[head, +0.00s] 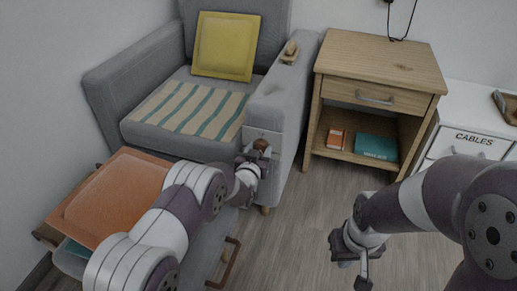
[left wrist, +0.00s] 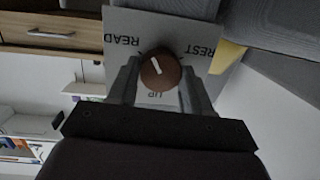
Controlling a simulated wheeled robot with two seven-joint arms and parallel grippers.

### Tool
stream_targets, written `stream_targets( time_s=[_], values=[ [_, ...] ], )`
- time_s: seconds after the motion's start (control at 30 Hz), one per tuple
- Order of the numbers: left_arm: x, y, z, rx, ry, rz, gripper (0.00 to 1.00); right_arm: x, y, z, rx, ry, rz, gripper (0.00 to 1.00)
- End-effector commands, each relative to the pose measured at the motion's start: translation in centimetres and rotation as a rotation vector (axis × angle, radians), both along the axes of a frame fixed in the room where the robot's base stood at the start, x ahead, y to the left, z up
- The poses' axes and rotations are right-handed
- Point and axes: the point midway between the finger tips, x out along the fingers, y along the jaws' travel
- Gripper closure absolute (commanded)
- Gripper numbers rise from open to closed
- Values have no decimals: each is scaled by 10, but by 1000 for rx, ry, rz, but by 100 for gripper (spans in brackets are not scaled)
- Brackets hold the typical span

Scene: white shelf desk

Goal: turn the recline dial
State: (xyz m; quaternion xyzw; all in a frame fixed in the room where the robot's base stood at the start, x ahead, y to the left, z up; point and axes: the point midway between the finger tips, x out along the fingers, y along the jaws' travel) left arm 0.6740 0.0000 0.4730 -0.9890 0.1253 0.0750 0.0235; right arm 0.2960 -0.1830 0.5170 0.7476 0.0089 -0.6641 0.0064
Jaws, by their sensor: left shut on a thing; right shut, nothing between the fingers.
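The recline dial is a round brown knob with a white pointer mark. It sits on a light plate on the front of the grey armchair's arm. In the left wrist view the dial (left wrist: 160,71) is between my left fingers, and the plate (left wrist: 127,28) reads READ, REST and UP. The white mark points between the words, slanted toward the READ side. In the head view the dial (head: 261,145) shows just above my left gripper (head: 255,156), which is shut on it. My right gripper (head: 355,262) is shut and empty, low over the floor at the right.
The armchair (head: 265,105) holds a yellow cushion (head: 224,46) and a striped cloth (head: 188,110). A wooden side table (head: 380,55) stands to its right, with books below. A white CABLES cabinet (head: 470,140) is further right. An orange cushion (head: 115,195) lies at the lower left. The middle floor is clear.

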Motion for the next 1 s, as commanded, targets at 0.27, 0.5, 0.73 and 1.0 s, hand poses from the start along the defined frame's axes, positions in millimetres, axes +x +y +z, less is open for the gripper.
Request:
stream_targets(
  time_s=[0.27,0.5,0.73,1.0],
  values=[
    [-1,0,-1,247,-77,0,81,0,0,8,0,0,0,100],
    [-1,-1,-1,462,-149,0,81,0,0,12,0,0,0,100],
    [-1,-1,-3,670,-215,0,81,0,0,15,0,0,0,100],
    [-1,-2,-3,914,-296,-1,81,0,0,17,0,0,0,100]
  ],
)
